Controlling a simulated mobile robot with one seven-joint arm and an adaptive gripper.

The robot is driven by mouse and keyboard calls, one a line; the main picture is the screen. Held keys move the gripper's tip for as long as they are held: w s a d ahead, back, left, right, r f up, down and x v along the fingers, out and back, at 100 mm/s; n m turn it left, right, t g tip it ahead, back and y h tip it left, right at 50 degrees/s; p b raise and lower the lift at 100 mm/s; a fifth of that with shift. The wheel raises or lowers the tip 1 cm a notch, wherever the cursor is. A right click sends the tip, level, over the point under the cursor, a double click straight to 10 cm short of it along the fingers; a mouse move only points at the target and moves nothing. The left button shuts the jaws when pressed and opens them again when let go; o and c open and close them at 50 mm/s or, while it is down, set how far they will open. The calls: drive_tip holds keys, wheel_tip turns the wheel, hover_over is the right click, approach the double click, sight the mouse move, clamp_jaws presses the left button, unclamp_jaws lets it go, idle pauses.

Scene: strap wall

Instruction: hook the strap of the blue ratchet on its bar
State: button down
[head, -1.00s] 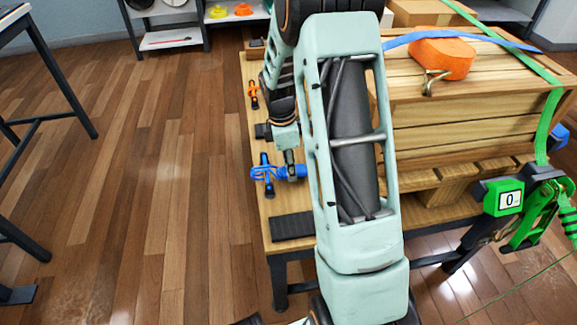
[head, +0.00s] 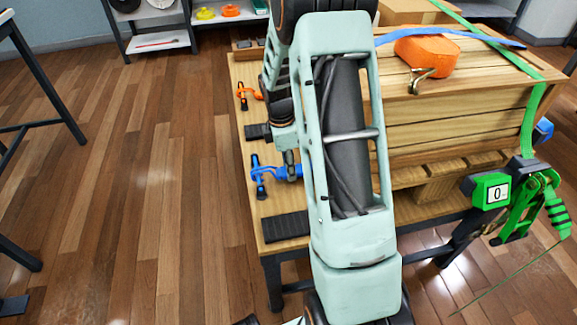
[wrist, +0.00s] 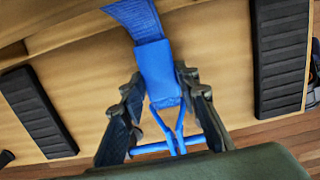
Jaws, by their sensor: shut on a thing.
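In the wrist view, the blue strap (wrist: 133,17) runs down into a blue sleeve (wrist: 158,72) that ends in a forked blue wire hook (wrist: 172,122). My gripper (wrist: 163,118) has one finger on each side and is shut on this strap end. A blue bar (wrist: 150,148) crosses at the hook's lower end; whether the hook is around it or only against it I cannot tell. The strap also crosses the crate top (head: 480,38).
A green ratchet (head: 525,205) with a display hangs at right. An orange fitting (head: 246,95) and dark pads (head: 285,227) line the table's left edge.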

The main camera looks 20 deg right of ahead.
drive_tip(key=shift+d, duration=0.15)
drive_tip(key=c, duration=1.4)
unclamp_jaws()
